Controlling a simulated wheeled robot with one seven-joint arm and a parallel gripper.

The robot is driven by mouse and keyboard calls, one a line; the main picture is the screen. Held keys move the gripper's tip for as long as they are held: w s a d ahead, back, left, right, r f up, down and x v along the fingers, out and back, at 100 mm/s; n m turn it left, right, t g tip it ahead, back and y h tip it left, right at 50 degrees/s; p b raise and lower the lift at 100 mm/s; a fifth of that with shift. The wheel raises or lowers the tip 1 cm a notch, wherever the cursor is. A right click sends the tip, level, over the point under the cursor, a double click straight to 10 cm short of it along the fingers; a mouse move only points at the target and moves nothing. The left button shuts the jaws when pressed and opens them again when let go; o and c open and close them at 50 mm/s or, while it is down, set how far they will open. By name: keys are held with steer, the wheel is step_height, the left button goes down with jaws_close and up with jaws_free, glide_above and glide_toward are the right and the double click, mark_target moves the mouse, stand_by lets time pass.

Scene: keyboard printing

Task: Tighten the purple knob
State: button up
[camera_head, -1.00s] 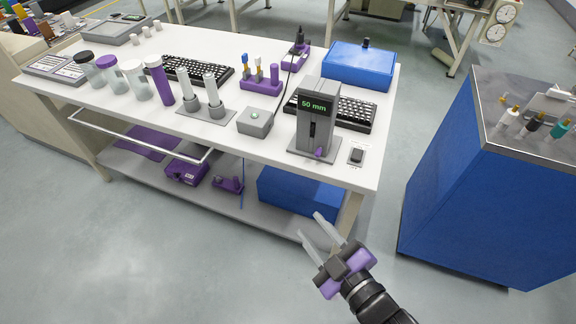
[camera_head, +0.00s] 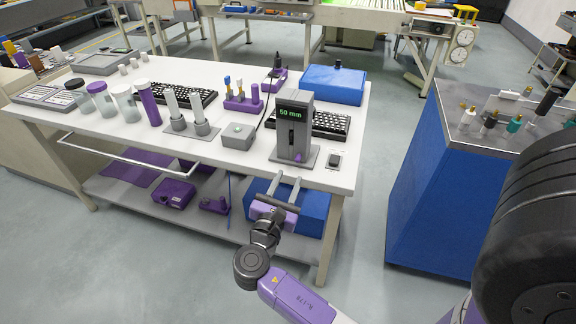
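A small purple knob (camera_head: 298,155) sits low on the front of the grey height gauge (camera_head: 291,128), whose display reads 50 mm. The gauge stands upright near the table's front edge. My gripper (camera_head: 285,184) is in front of the table edge, below and slightly left of the knob in the picture. Its two pale fingers are parallel, apart and point toward the gauge. Nothing shows between them, and they look apart from the knob.
A small dark switch (camera_head: 334,159) lies right of the gauge. A grey box with a button (camera_head: 237,136) stands to its left, and a black keyboard (camera_head: 325,122) behind. A blue cabinet (camera_head: 430,190) stands right, across open floor.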

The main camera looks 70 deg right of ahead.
mark_target(297, 162)
steer(key=shift+w+d, duration=0.15)
steer(key=shift+d, duration=1.85)
steer(key=shift+w+d, duration=0.1)
steer(key=shift+d, duration=1.85)
jaws_close()
